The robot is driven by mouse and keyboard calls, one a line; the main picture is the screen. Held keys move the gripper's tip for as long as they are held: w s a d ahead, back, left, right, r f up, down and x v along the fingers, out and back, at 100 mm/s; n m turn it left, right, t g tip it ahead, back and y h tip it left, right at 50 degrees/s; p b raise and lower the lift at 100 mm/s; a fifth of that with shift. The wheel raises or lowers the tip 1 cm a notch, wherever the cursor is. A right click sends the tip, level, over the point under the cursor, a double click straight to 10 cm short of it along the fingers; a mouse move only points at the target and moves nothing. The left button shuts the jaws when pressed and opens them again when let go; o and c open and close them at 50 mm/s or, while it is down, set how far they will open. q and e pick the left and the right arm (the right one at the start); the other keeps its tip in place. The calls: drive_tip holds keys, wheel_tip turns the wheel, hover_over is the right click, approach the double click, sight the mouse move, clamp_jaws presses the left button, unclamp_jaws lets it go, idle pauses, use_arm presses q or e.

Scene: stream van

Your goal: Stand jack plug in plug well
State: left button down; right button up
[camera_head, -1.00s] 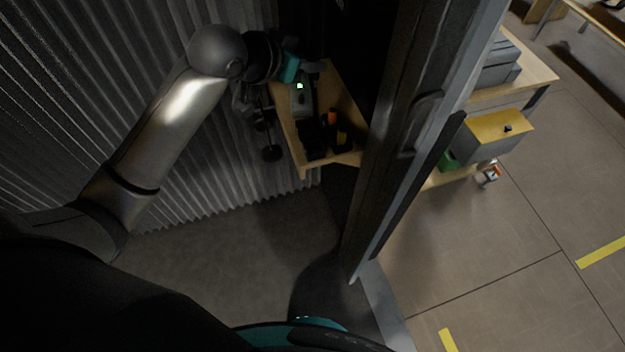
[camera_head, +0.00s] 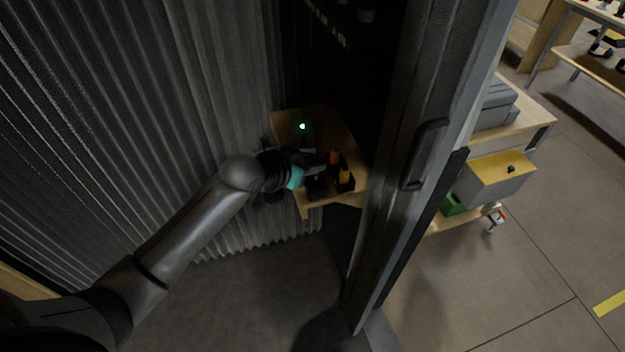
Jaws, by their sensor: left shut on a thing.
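My left gripper (camera_head: 312,163) reaches in from the left over a wooden shelf (camera_head: 290,119). It is shut on a small dark thing, which I take to be the jack plug; the fingers and the dim light mostly hide it. Just below and right of the gripper is a black holder (camera_head: 317,189) with dark compartments. I cannot tell for sure which one is the plug well. Two orange-topped items, one farther back (camera_head: 335,157) and one nearer (camera_head: 344,176), stand at the right of the holder. My right gripper is not in view.
A small green light (camera_head: 302,126) glows on a device at the back of the shelf. A corrugated wall (camera_head: 190,120) stands close on the left. A dark door frame with a handle (camera_head: 425,155) rises on the right. Beyond it are a grey box with a yellow top (camera_head: 497,172) and open floor.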

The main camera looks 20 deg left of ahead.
use_arm(q)
drive_tip(key=shift+f+b, duration=0.55)
drive_tip(key=shift+f, duration=1.65)
drive_tip(key=c, duration=0.8)
unclamp_jaws()
drive_tip(key=shift+f, duration=0.1)
drive_tip(key=shift+c, duration=0.2)
drive_tip(key=shift+r, duration=0.2)
drive_tip(key=p+v, duration=0.3)
drive_tip(key=v, duration=0.9)
